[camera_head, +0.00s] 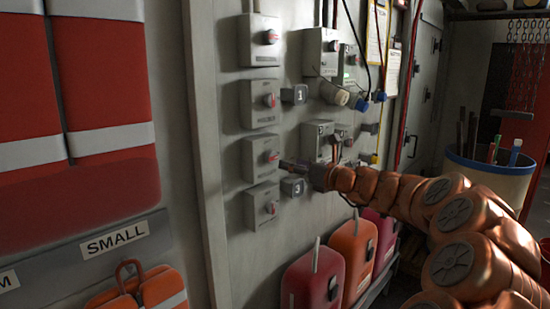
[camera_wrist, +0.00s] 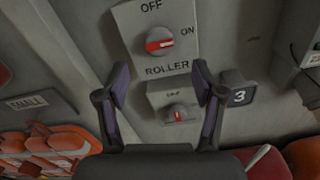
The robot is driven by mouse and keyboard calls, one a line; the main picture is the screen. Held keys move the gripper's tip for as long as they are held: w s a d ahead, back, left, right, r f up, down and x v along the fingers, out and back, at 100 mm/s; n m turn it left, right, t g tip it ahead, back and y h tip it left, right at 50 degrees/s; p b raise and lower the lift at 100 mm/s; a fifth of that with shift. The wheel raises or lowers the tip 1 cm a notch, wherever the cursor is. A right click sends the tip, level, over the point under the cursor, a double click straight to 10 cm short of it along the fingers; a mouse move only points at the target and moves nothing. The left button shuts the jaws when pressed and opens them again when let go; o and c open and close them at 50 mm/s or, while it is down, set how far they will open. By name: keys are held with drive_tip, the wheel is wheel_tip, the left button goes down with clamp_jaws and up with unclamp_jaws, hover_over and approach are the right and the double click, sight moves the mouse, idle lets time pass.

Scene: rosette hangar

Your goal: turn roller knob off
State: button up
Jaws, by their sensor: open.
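The roller knob (camera_wrist: 160,41) is a round grey knob with a red grip on a grey box (camera_wrist: 182,15) marked ROLLER. OFF is printed above it and ON to its right. The red grip lies nearly level, its right end toward ON. In the head view the roller knob (camera_head: 271,156) is on the third box down the left column. My gripper (camera_wrist: 162,84) is open and empty, its fingers spread below the knob in the wrist view, apart from it. In the head view my gripper (camera_head: 292,164) is just right of that box.
Below is another knob box (camera_wrist: 175,112), with a block marked 3 (camera_wrist: 239,96) beside it. More switch boxes (camera_head: 322,50) and plugs (camera_head: 340,97) fill the wall rightward. Red and orange canisters (camera_head: 350,260) stand below. Orange packs (camera_head: 145,290) hang lower left.

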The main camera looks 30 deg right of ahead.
sight(273, 158)
drive_tip(key=shift+p+x, duration=0.9)
drive_tip(key=shift+x, duration=2.9)
drive_tip(key=shift+c, duration=0.3)
drive_tip(key=c, duration=1.1)
